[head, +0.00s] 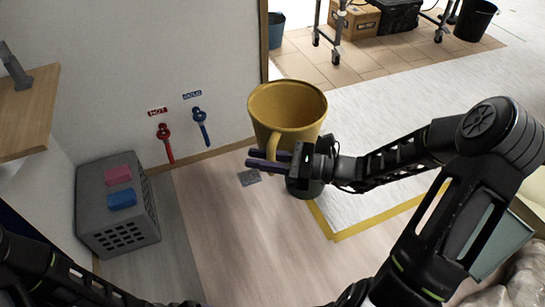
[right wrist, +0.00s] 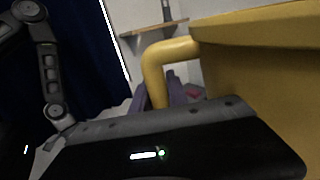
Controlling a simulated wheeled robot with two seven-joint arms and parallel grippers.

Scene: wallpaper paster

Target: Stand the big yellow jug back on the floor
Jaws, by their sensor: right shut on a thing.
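The big yellow jug (head: 290,104) is upright or nearly so in the head view, its open mouth facing up and empty as far as I can see. My right gripper (head: 268,160) is shut on its handle (head: 272,146), with the purple fingers across the lower part. The jug appears to be held above the floor (head: 235,235). In the right wrist view the jug's yellow wall (right wrist: 265,75) fills the right side, and its handle (right wrist: 155,70) curves down between the fingers. My left arm shows at the lower left, but its gripper is out of frame.
A grey crate (head: 125,228) with a pink and a blue block on top stands at the left by the wall. Red and blue valve handles (head: 165,142) are on the wall. A wooden shelf (head: 28,110) juts out at left. Bare floor lies in the lower middle.

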